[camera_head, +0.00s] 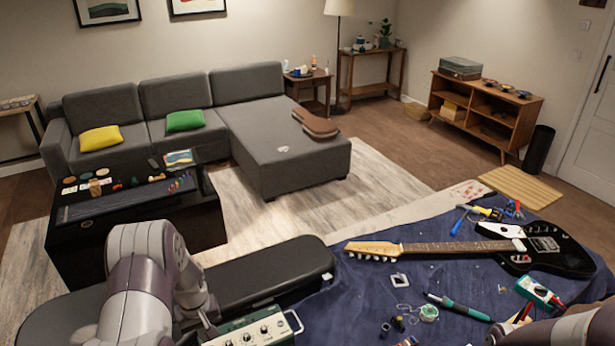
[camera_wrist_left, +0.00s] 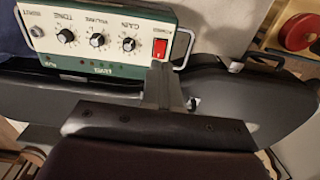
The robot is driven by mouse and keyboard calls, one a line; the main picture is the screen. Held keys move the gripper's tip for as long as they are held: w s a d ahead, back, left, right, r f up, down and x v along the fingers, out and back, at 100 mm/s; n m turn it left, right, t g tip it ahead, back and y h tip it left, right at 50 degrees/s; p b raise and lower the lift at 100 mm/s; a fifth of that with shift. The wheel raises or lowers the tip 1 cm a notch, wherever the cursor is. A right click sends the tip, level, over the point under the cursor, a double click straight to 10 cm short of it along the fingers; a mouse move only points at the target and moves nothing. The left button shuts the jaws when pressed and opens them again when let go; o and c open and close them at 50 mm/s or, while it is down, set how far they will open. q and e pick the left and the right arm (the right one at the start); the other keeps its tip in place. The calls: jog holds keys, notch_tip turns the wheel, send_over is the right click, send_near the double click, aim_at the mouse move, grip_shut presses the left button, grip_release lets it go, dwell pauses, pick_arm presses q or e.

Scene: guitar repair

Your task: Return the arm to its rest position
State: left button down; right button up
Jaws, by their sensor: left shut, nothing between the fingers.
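My left gripper (camera_head: 208,328) is at the bottom of the head view, beside a green amplifier (camera_head: 250,330) with a row of knobs. In the left wrist view, the fingers of my left gripper (camera_wrist_left: 162,72) are shut together and empty. Their tips overlap the lower edge of the amplifier (camera_wrist_left: 105,45) in the picture, near its red power switch (camera_wrist_left: 160,48); I cannot tell if they touch it. A pale part of my right arm shows at the bottom right corner of the head view, with its fingers not clearly visible.
A black guitar case (camera_head: 265,268) lies behind the amplifier. An electric guitar (camera_head: 545,250) lies on the blue cloth (camera_head: 340,310) with a multimeter (camera_head: 538,291), a soldering iron (camera_head: 458,307), solder and hand tools around it. A black low table (camera_head: 205,225) and grey sofa (camera_head: 285,155) stand beyond.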

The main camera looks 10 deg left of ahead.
pick_arm(q)
jog(key=s+d+r+m+b, duration=0.3)
jog(key=s+d+r+m, duration=0.1)
jog(key=d, duration=0.5)
jog(key=s+d+r+m+t+b, duration=0.1)
jog(key=s+d+r+m+b, duration=0.2)
jog(key=s+d+r, duration=0.3)
jog(key=s+d+m, duration=0.1)
jog(key=s+d, duration=0.1)
jog(key=s, duration=0.1)
jog(key=shift+d+r, duration=0.3)
jog(key=shift+d, duration=0.1)
jog(key=shift+s, duration=0.25)
